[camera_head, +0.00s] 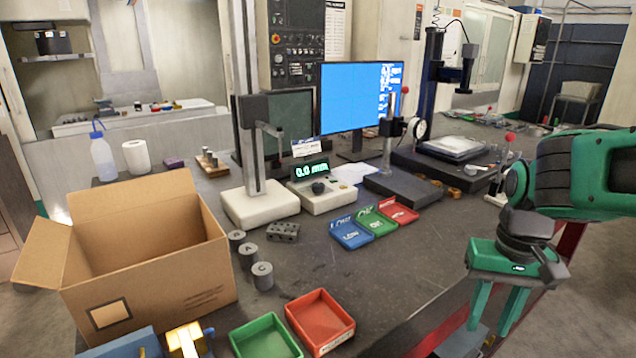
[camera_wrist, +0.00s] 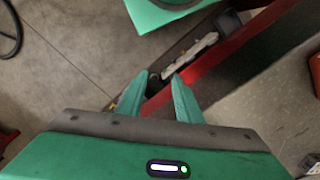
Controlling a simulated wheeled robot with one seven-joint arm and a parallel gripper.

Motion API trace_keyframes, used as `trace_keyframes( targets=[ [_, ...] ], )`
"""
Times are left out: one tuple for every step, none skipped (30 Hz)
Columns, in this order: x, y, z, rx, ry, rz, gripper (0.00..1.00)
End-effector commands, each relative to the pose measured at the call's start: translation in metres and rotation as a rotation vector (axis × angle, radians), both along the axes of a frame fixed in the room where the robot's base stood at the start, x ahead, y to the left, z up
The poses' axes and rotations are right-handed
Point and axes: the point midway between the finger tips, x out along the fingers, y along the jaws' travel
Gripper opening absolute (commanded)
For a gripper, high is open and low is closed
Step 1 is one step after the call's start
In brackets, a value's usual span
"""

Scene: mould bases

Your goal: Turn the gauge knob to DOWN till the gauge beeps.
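The gauge (camera_head: 324,196) is a white box with a lit green display (camera_head: 311,170) that reads 0.0 mm. Its dark round knob (camera_head: 318,187) sits on the front of the box below the display. A tall stand on a white base (camera_head: 262,206) is just left of it. My green gripper (camera_head: 490,325) hangs at the right, beyond the table's edge, far from the knob. Its two fingers are apart and point down. In the wrist view the fingers (camera_wrist: 162,90) are spread with nothing between them. The gauge is not in the wrist view.
An open cardboard box (camera_head: 150,270) stands at the front left. A dial gauge stand (camera_head: 403,188) is behind the trays. The table (camera_head: 400,275) is clear in front of them.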

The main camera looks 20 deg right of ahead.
Motion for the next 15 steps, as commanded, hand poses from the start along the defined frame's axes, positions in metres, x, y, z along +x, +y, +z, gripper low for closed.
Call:
trace_keyframes(
  targets=[
    [0.0,0.0,0.0,0.0,0.0,0.0,0.43],
    [-0.005,0.0,0.003,-0.002,-0.007,0.002,0.48],
    [-0.006,-0.001,0.008,-0.008,-0.016,0.005,0.48],
    [-0.002,-0.003,0.011,-0.014,-0.019,0.007,0.48],
    [0.004,-0.005,0.015,-0.023,-0.022,0.012,0.48],
    [0.016,-0.01,0.021,-0.038,-0.027,0.02,0.48],
    [0.027,-0.016,0.027,-0.051,-0.03,0.027,0.48],
    [0.041,-0.019,0.034,-0.066,-0.036,0.037,0.48],
    [0.063,-0.021,0.044,-0.089,-0.046,0.052,0.48],
    [0.081,-0.022,0.053,-0.106,-0.056,0.065,0.48],
    [0.101,-0.021,0.061,-0.124,-0.069,0.082,0.48],
    [0.129,-0.018,0.073,-0.147,-0.087,0.106,0.48],
    [0.151,-0.014,0.082,-0.162,-0.101,0.123,0.48],
    [0.172,-0.009,0.09,-0.175,-0.116,0.14,0.48],
    [0.201,0.0,0.1,-0.188,-0.137,0.165,0.48]
  ],
)
